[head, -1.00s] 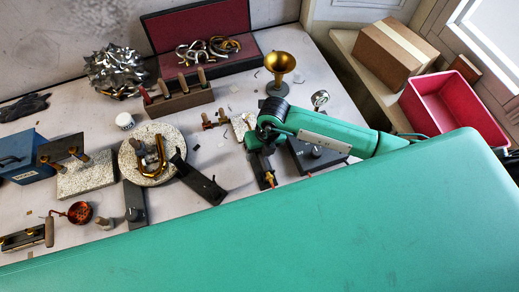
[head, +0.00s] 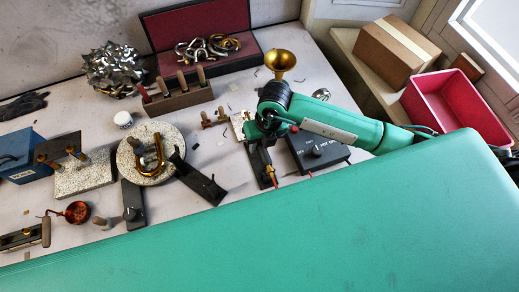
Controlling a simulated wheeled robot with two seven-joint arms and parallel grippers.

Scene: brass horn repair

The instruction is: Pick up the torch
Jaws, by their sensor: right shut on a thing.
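My right gripper (head: 262,148) is at the end of the green arm, right of the middle of the bench, pointing down. It is shut on a slim thing that I take for the torch; its brass-coloured and red lower end (head: 272,176) shows just below the fingers. Most of it is hidden by the gripper and by the dark block around it. I cannot tell whether it touches the block or the bench. My left gripper is not in view.
A dark control box (head: 318,150) with a knob stands just right of the gripper. A brass horn bell (head: 281,62) stands behind the arm. A round speckled slab (head: 135,168) with a curved brass tube and a dark bar (head: 200,184) lie to the left. A red bin (head: 456,105) is at the right.

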